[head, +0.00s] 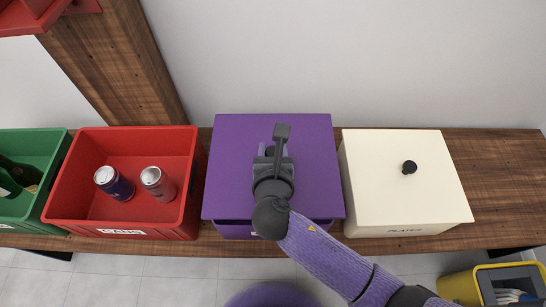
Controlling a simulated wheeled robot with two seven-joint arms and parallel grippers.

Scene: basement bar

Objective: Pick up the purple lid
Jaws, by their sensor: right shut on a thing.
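The purple lid (225,165) is a flat square panel over a purple bin (238,233) in the middle of the wooden counter. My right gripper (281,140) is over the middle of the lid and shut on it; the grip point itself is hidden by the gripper. The lid's edges reach past the bin's sides, and a dark strip shows between lid and bin at the front, so the lid appears slightly raised and about level. My left gripper is not in view.
A red bin (122,218) with two cans (114,184) stands left, beside a green bin (35,145) with dark bottles. A cream box (400,190) with a black knob (409,167) stands close right. A wall is behind; a yellow bin (462,288) is lower right.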

